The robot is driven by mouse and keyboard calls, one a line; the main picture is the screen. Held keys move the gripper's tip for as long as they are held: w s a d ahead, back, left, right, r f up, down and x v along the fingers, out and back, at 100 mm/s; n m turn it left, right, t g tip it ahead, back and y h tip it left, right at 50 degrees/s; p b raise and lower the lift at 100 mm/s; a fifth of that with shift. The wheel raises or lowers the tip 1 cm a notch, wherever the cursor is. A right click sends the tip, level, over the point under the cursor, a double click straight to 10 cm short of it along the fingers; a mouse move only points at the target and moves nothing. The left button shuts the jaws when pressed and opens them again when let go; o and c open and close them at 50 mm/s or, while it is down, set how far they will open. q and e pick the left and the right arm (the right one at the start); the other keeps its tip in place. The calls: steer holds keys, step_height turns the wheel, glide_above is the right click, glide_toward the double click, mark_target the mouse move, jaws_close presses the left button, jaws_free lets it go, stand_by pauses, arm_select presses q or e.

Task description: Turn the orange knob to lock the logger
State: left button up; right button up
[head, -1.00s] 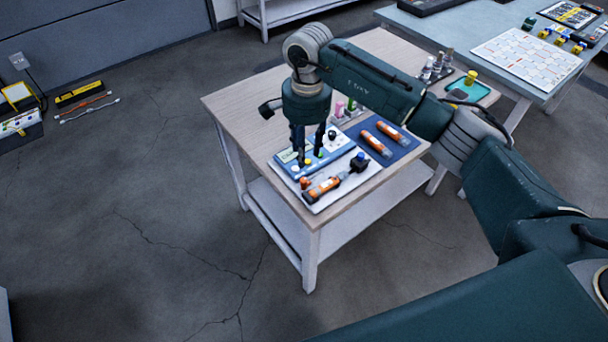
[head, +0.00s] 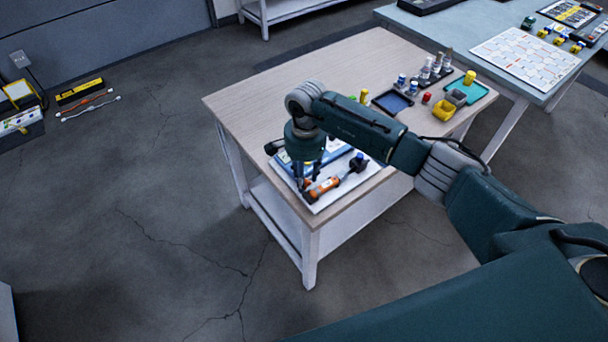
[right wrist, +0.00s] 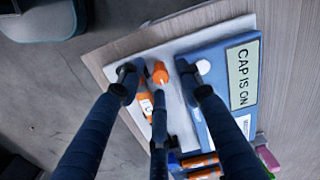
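My right gripper (head: 306,185) is low over the front left end of the white board (head: 345,193) on the wooden table. In the right wrist view, the fingers of the right gripper (right wrist: 158,85) are spread and hold nothing. A small round orange knob (right wrist: 160,72) shows between them, near the logger (right wrist: 147,107). I cannot tell if a finger touches the knob. My left gripper is not in view.

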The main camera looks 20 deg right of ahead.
jaws_close()
steer(key=m+b, duration=0.2)
steer(key=m, duration=0.1)
steer(key=shift+f+m, duration=0.15)
steer(key=shift+m, duration=0.15)
steer(key=m+b, duration=0.2)
steer(key=m, duration=0.1)
steer(key=shift+m, duration=0.3)
steer(key=m+b, duration=0.2)
steer(key=m, duration=0.3)
steer(key=shift+w+a, duration=0.1)
steer(key=m, duration=0.2)
steer(key=m+b, duration=0.1)
steer(key=m, duration=0.2)
steer(key=shift+r+m+h, duration=0.25)
steer(key=shift+m+h, duration=0.05)
steer(key=shift+m, duration=0.1)
steer(key=shift+w, duration=0.1)
